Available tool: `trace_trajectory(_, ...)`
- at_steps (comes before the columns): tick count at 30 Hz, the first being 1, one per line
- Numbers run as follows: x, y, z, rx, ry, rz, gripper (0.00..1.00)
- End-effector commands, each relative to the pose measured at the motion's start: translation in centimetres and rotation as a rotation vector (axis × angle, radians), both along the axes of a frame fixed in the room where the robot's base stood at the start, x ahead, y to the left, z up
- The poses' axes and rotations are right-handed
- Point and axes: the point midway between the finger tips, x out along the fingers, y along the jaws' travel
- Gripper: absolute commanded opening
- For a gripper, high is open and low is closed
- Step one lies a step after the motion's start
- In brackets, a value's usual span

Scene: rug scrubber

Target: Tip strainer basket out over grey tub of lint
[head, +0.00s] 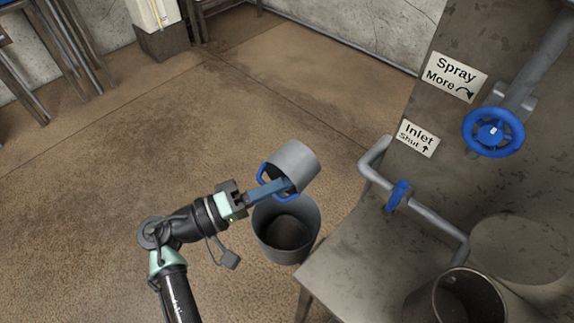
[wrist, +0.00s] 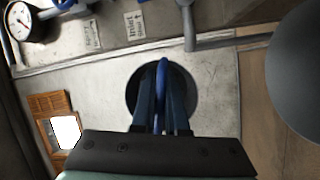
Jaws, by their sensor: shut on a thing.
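The strainer basket (head: 297,163) is a grey cylinder with a blue loop handle (head: 263,175) on its left side. It is held tilted above the grey tub (head: 264,238); its mouth is mostly hidden. My gripper (head: 285,187) is shut on the basket's handle. The blue handle also shows between the fingers in the wrist view (wrist: 162,72). The tub stands on the floor, open at the top, with a dark mass of lint (head: 289,232) inside. Whether anything is left in the basket cannot be seen.
The grey machine stands at right, with a blue handwheel (head: 493,132), a blue-levered inlet pipe (head: 397,196) and an open round well (head: 468,300). Its sloping edge is close to the tub's right. The brown floor at left is clear.

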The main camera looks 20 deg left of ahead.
Motion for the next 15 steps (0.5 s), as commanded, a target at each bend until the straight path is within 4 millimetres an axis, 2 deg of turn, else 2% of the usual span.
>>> trace_trajectory(1,-0.04,0.01,1.05,0.013,0.033,0.001,0.0)
trace_trajectory(15,-0.05,-0.05,1.57,0.129,0.355,-0.002,0.0)
